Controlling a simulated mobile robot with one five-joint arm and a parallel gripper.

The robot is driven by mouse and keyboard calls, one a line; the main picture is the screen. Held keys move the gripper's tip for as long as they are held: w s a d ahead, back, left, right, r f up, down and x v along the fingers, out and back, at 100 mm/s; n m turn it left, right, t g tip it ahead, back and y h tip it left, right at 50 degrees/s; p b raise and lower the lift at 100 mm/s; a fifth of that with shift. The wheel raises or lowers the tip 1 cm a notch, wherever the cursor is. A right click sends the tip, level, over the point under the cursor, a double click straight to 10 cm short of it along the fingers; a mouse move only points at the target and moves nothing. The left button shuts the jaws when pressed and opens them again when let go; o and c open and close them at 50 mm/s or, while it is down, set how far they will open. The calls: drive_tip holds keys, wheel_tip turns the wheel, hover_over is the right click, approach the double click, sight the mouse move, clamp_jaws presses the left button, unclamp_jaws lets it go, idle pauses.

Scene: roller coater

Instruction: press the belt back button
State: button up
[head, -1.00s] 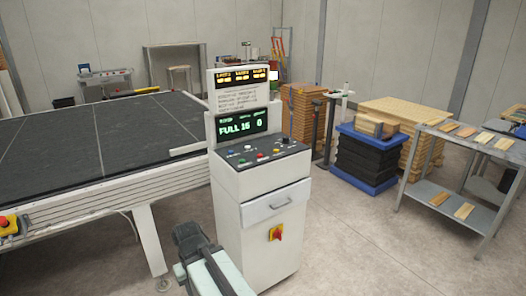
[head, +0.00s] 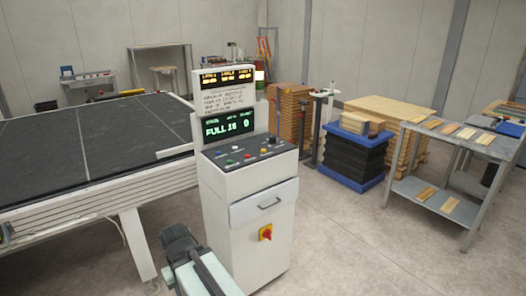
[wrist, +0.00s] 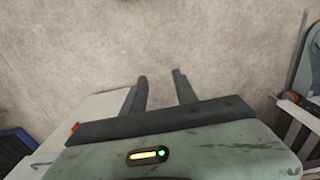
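A white control console (head: 245,215) stands in the middle of the head view. Its sloped dark panel (head: 248,152) carries several small coloured buttons; their labels are too small to read, so I cannot tell which is the belt back button. A green display (head: 228,125) above it reads "FULL 16 0". My gripper (wrist: 160,77) shows in the wrist view with its two dark fingers apart and nothing between them, over bare floor. In the head view my arm is low in front of the console, apart from the panel.
A wide dark belt table (head: 90,150) lies left of the console. A red rotary switch (head: 265,232) is on the console front. Stacked boards (head: 293,112), a blue-edged pallet (head: 352,177) and a grey shelf table (head: 455,140) stand to the right. Floor at front right is clear.

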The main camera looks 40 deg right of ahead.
clamp_jaws()
idle(1.5)
